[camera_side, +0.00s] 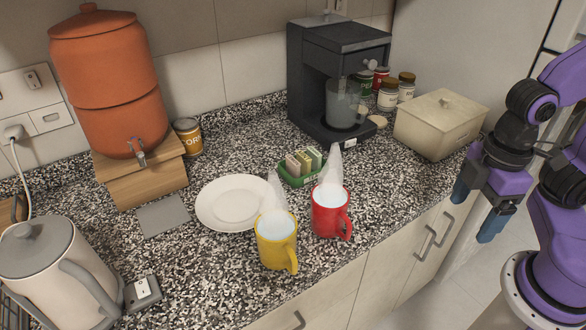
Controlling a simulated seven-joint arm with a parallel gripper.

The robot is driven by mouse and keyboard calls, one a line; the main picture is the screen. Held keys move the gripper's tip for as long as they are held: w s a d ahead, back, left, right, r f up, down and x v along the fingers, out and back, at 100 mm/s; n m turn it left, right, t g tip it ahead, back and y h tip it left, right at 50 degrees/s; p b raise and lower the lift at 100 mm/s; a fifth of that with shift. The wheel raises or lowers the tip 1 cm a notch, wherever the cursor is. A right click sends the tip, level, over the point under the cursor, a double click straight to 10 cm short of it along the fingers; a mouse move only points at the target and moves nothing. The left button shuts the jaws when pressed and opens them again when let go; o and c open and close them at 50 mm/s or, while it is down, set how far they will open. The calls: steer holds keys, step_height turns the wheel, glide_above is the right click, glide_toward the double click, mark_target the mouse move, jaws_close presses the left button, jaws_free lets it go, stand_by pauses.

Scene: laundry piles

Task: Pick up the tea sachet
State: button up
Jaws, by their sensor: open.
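Several tea sachets (304,161) stand upright in a small green holder (292,182) on the counter, behind the mugs. They show pale, tan and green faces. A red mug (326,222) with white vapor above it stands just in front and to the right of the holder. A yellow mug (273,250), also with vapor, stands in front and to the left. My gripper (474,212) is at the right, off the counter's front edge, well apart from the sachets. Its blue-tipped fingers are spread and point downward, with nothing between them.
A white plate (222,216) lies left of the holder. A black coffee machine (310,104) with a glass pot stands behind it. A beige box (440,138) and several jars stand at the back right. A kettle (40,262) and an orange dispenser (104,90) are at the left.

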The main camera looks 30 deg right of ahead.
steer(key=w+a+r+n, duration=0.1)
steer(key=w+a+r, duration=0.3)
steer(key=w+a, duration=0.5)
step_height(320, 180, up, 3)
steer(key=n, duration=0.4)
glide_above(293, 160)
step_height(293, 160, down, 12)
steer(key=shift+s+d+r, duration=0.15)
steer(key=shift+w+f, duration=0.2)
steer(key=shift+f, duration=2.45)
steer(key=c, duration=1.1)
